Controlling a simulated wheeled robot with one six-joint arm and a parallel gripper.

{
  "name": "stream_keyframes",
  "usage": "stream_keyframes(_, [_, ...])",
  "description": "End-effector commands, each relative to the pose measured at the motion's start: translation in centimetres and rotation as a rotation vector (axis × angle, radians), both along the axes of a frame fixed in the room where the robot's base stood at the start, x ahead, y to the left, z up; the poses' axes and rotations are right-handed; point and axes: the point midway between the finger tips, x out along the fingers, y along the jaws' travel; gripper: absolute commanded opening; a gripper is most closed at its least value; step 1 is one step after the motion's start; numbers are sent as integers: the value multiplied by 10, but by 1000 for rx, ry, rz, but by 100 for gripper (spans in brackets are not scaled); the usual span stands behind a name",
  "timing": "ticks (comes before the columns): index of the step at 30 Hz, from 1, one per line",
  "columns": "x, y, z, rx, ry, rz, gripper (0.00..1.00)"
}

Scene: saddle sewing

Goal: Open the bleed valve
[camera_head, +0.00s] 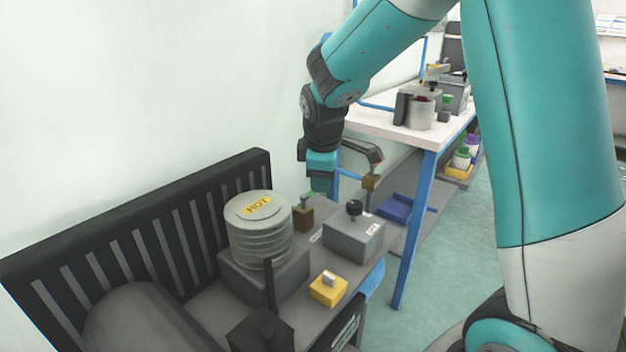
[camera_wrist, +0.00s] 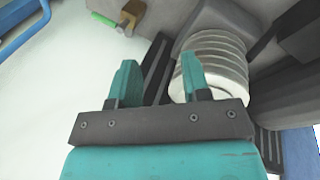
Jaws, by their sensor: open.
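A small brass-brown valve-like block (camera_head: 303,217) stands on the bench behind the grey box, with a grey stem on top and a bit of green beside it. A brass fitting (camera_wrist: 131,18) with a green lever (camera_wrist: 104,20) shows at the top of the wrist view; I cannot tell for sure which fitting is the bleed valve. My gripper (camera_head: 320,184) points down above the bench, just above and right of the brown block in the head view. In the wrist view my gripper (camera_wrist: 158,78) is open, with nothing between its teal fingers.
A ribbed cylinder marked HOT (camera_head: 258,230) stands left of my gripper. A grey box with a black knob (camera_head: 354,240), a yellow switch box (camera_head: 328,289) and a bent pipe (camera_head: 360,150) are near. A black slatted rack (camera_head: 160,240) lines the wall.

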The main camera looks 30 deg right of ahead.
Motion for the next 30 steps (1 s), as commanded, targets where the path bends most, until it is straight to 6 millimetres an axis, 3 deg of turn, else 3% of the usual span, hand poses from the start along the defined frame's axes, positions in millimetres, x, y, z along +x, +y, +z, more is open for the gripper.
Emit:
stream_keyframes(1, [21, -6, -2, -51, 16, 105, 43])
stream_keyframes(6, [84, -26, -3, -238, 92, 497, 43])
stream_keyframes(10, [116, -36, -5, -340, 149, 716, 43])
stream_keyframes(15, [133, -43, -7, -401, 191, 856, 43])
stream_keyframes(20, [139, -47, -20, -410, 200, 881, 43])
stream_keyframes(30, [160, -70, -86, -409, 198, 877, 43])
